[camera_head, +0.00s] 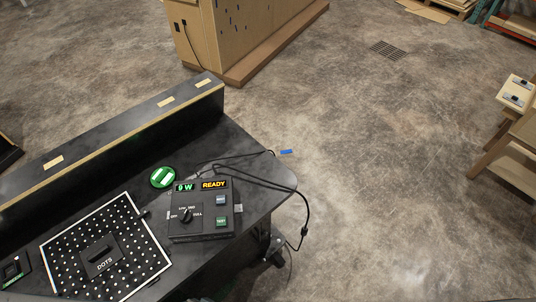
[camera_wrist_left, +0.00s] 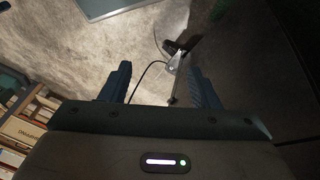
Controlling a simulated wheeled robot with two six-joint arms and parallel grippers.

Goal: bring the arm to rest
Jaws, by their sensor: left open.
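My left gripper (camera_wrist_left: 160,88) shows in the left wrist view, with its two dark blue fingers apart and nothing between them. Beyond the fingers are bare floor, a dark cable and a metal leg with a caster. Neither arm shows in the head view. There, the black console box (camera_head: 203,222) sits on the dark bench, its displays reading "9 W" and "READY". It has a black knob (camera_head: 187,215) and two buttons at its right. My right gripper is out of view.
A white-framed dotted board (camera_head: 140,262) marked "DOTS" lies left of the console on the bench (camera_head: 262,176). A round green-and-white item (camera_head: 163,177) is behind the console. Cables hang over the bench's right edge. The concrete floor (camera_head: 400,170) to the right is mostly clear.

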